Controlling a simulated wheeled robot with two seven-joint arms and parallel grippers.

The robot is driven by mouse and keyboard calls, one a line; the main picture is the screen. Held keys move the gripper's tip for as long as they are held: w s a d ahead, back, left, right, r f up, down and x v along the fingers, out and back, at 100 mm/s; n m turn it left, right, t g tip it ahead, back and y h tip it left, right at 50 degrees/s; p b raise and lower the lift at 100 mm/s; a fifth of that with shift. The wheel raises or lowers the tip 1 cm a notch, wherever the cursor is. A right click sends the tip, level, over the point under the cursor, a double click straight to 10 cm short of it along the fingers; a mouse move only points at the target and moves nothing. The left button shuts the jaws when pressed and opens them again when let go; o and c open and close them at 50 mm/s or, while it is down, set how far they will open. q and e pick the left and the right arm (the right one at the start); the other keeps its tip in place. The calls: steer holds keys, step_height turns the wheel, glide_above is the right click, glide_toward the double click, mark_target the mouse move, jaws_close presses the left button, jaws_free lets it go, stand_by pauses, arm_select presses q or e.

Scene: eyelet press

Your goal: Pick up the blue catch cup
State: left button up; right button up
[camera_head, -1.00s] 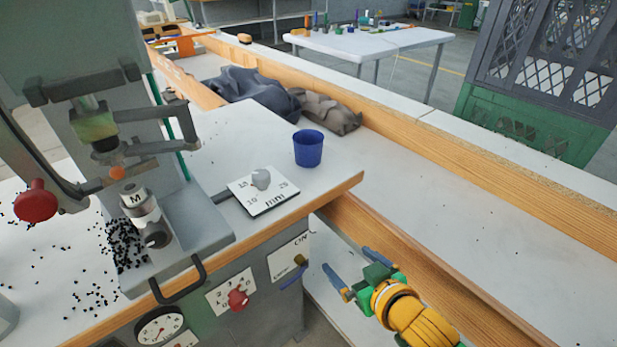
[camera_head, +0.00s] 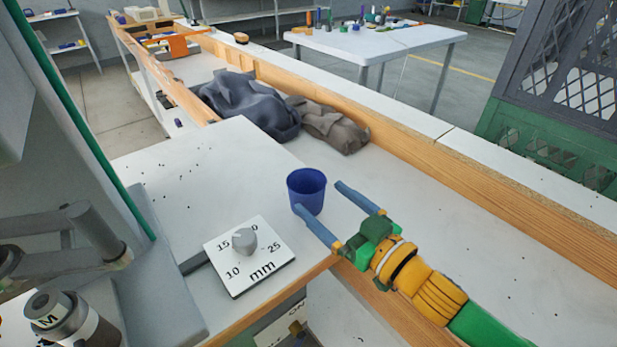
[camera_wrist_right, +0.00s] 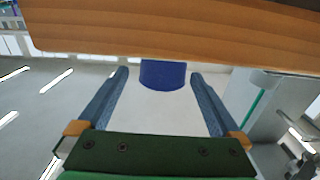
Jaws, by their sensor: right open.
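The blue catch cup (camera_head: 306,192) stands upright on the white table top near its right side, and looks empty. My right gripper (camera_head: 319,197) is open, its two blue fingers pointing at the cup from the lower right. One fingertip overlaps the cup's lower front in the head view, and the other is to its right. In the right wrist view the cup (camera_wrist_right: 164,76) appears centred between the open fingertips (camera_wrist_right: 159,73), at about their depth. I cannot tell whether a finger touches it. My left gripper is not in view.
A plate with a grey dial and mm marks (camera_head: 249,257) lies left of the cup. The grey press (camera_head: 60,250) stands further left. A wooden rail (camera_head: 450,175) runs behind the right side, with dark cloth (camera_head: 247,103) against it.

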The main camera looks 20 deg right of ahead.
mark_target(295, 174)
steer(key=shift+w+a+r, duration=0.2)
steer(key=shift+a+r, duration=0.05)
steer(key=shift+w+a+r+p, duration=0.5)
steer(key=shift+w+r+p, duration=0.1)
steer(key=shift+w, duration=0.15)
steer(key=x, duration=0.2)
steer(key=shift+w+f, duration=0.2)
steer(key=shift+w, duration=0.15)
steer(key=shift+w+f, duration=0.15)
steer(key=shift+w, duration=0.1)
steer(key=shift+s, duration=0.1)
steer(key=c, duration=1.1)
